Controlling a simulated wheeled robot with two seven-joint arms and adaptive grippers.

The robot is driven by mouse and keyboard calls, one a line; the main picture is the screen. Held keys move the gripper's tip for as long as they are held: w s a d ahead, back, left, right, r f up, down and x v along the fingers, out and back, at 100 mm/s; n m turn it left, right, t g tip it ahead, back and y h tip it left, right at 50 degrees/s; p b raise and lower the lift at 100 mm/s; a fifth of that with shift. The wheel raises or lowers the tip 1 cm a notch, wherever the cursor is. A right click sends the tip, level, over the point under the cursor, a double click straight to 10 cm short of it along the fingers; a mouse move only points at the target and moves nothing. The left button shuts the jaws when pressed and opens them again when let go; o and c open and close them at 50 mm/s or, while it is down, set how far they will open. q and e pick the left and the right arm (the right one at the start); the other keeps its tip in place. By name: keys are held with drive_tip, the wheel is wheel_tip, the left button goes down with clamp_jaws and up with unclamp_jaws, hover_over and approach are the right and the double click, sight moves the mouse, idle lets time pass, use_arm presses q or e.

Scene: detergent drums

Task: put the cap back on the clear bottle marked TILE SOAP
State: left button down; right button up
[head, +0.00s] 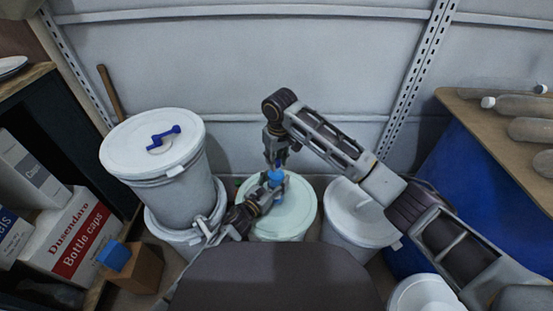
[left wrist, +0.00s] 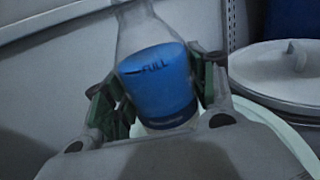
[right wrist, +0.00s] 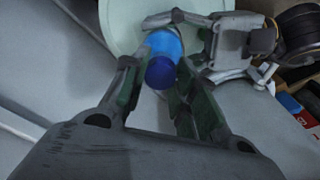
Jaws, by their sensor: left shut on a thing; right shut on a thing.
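The clear bottle with blue liquid (head: 276,177) is upright over a pale green drum lid. My left gripper (head: 270,185) is shut around it from the side. In the left wrist view the liquid (left wrist: 160,85) shows a FULL mark; the bottle's top is cut off and no TILE SOAP marking is readable. My right gripper (head: 277,157) points down above the bottle, shut on a dark blue cap. In the right wrist view the cap (right wrist: 161,73) lies between the fingertips, in line with the bottle (right wrist: 166,42). I cannot tell whether cap and neck touch.
A white drum (head: 175,190) with a blue wrench-like piece (head: 163,137) on its lid stands at left. Another white drum (head: 358,215) stands at right. Clear bottles (head: 520,106) lie on the right shelf.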

drive_tip(key=m, duration=0.4)
drive_tip(key=shift+a, duration=0.15)
drive_tip(key=m, duration=0.4)
drive_tip(key=shift+h, duration=0.4)
drive_tip(key=m, duration=0.3)
drive_tip(key=shift+m, duration=0.4)
drive_tip(key=m, duration=0.3)
drive_tip(key=shift+m+g+h, duration=0.3)
drive_tip(key=shift+m, duration=0.1)
drive_tip(key=m, duration=0.4)
drive_tip(key=shift+w, duration=0.15)
drive_tip(key=m, duration=0.3)
drive_tip(key=shift+m+g, duration=0.3)
drive_tip(key=m, duration=0.3)
drive_tip(key=shift+m, duration=0.3)
drive_tip(key=shift+m+g, duration=0.4)
drive_tip(key=shift+m, duration=1.5)
